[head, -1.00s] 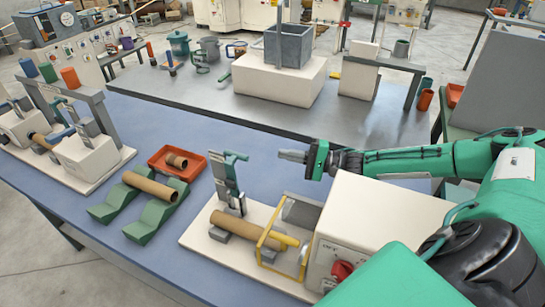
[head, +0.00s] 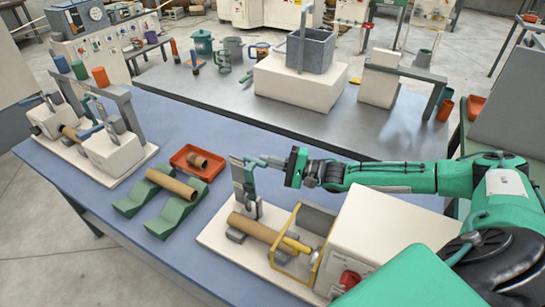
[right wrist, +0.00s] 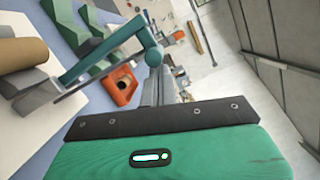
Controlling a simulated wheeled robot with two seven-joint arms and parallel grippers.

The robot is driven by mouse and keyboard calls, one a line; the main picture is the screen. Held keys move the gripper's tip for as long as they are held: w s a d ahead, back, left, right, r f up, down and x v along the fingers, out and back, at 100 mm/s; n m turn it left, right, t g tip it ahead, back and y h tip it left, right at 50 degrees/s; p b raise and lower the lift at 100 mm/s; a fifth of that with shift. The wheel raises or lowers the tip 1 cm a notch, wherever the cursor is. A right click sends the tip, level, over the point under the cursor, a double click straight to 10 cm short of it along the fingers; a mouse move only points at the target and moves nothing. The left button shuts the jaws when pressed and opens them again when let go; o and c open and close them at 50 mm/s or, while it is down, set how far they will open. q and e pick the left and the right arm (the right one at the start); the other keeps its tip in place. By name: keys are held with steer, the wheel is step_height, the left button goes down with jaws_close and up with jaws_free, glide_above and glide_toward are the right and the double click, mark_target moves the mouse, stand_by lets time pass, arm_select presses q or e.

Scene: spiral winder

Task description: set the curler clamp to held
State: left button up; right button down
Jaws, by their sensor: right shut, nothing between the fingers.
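The curler clamp is a grey upright bracket (head: 243,190) with a teal lever (head: 253,161) at its top, on the winder's cream base. Beside its foot a brown cardboard tube (head: 252,228) lies on the winder. My right gripper (head: 272,162) is shut and empty, with its tips right at the lever's end. In the right wrist view the teal lever (right wrist: 100,52) runs up to a rounded end (right wrist: 153,56) just ahead of the shut fingers (right wrist: 157,88). I cannot tell whether they touch. My left gripper is not in view.
A yellow guard frame (head: 285,262) and a white box with a red knob (head: 349,280) stand right of the tube. Green cradles (head: 165,222) holding a tube and an orange tray (head: 179,163) lie to the left. A grey bin (head: 318,50) stands behind.

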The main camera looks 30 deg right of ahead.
steer(key=shift+s+a+r+p, duration=0.2)
steer(key=shift+a+p, duration=0.2)
steer(key=shift+s+a+r+p, duration=0.15)
steer(key=shift+s+a+p, duration=0.05)
steer(key=shift+a+p, duration=0.2)
steer(key=b+v, duration=0.2)
steer(key=v, duration=0.5)
steer(key=shift+s+d+b, duration=0.2)
steer(key=shift+s+b, duration=0.05)
steer(key=shift+b, duration=0.1)
